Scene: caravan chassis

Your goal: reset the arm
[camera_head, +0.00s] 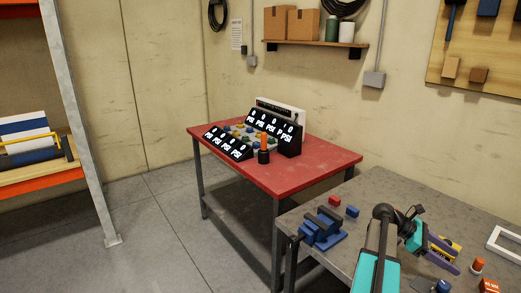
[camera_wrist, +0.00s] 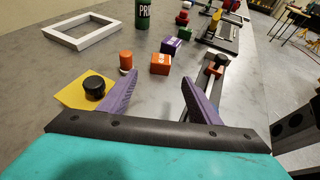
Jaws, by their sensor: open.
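My gripper (camera_wrist: 152,105) is open, with its two purple fingers spread apart and nothing between them. In the wrist view it hovers over the grey table (camera_wrist: 240,125). In the head view my arm and gripper (camera_head: 436,246) reach over the same grey workbench (camera_head: 379,190) at the lower right. A yellow piece (camera_wrist: 72,95) with a black round knob (camera_wrist: 95,86) lies left of the fingers. An orange cylinder (camera_wrist: 126,61) and an orange cube (camera_wrist: 160,64) stand beyond the fingertips.
A white frame (camera_wrist: 90,32), a green can (camera_wrist: 142,14) and a purple cube (camera_wrist: 171,45) lie farther off. A blue vise (camera_head: 321,229) and red and blue blocks sit on the bench. The red table (camera_head: 320,160) holds PSI display panels (camera_head: 268,125).

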